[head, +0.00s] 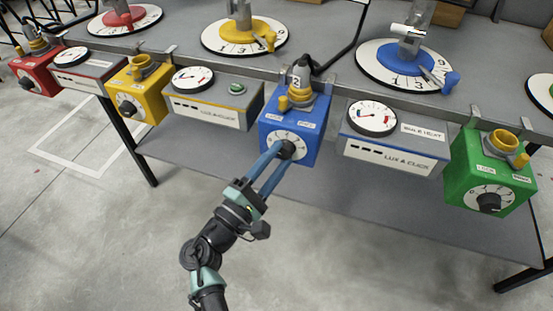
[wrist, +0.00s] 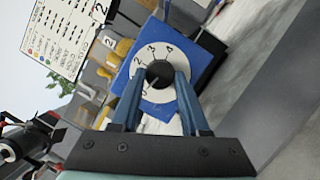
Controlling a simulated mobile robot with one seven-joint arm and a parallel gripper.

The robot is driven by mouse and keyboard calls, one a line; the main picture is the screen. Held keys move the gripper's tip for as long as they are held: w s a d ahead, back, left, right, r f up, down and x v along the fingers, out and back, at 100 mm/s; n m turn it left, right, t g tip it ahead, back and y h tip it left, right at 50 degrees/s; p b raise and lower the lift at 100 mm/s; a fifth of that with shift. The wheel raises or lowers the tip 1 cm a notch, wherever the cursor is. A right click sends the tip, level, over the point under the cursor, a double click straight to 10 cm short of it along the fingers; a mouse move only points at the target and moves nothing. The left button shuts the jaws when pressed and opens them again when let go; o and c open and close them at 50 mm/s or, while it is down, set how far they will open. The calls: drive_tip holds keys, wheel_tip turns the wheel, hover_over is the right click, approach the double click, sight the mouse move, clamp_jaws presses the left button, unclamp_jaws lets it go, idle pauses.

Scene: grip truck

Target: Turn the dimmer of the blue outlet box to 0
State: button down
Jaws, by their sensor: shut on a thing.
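The blue outlet box (head: 309,142) hangs from the table's front rail in the middle of the head view. Its front has a white numbered dial with a black dimmer knob (head: 287,149). My gripper (head: 283,151) reaches up from below and is shut on the knob. In the wrist view, the two blue fingers (wrist: 158,82) stand on either side of the dimmer knob (wrist: 159,72), in front of the blue box (wrist: 196,62). The numerals 2, 3 and 4 show above the knob. The fingers partly cover the dial, and the knob's exact setting is hard to read.
A grey meter box (head: 395,150) hangs just right of the blue box, and a yellow-striped one (head: 215,110) to its left. Green (head: 470,175), yellow (head: 150,108) and red (head: 35,75) outlet boxes hang farther along. A grey connector stands on top of the blue box. The floor in front is clear.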

drive_tip(key=shift+d+n, duration=0.1)
drive_tip(key=shift+n, duration=0.3)
drive_tip(key=shift+c, duration=2)
unclamp_jaws()
drive_tip(key=v, duration=1.3)
drive_tip(key=shift+p, duration=0.45)
drive_tip(key=shift+f, duration=0.1)
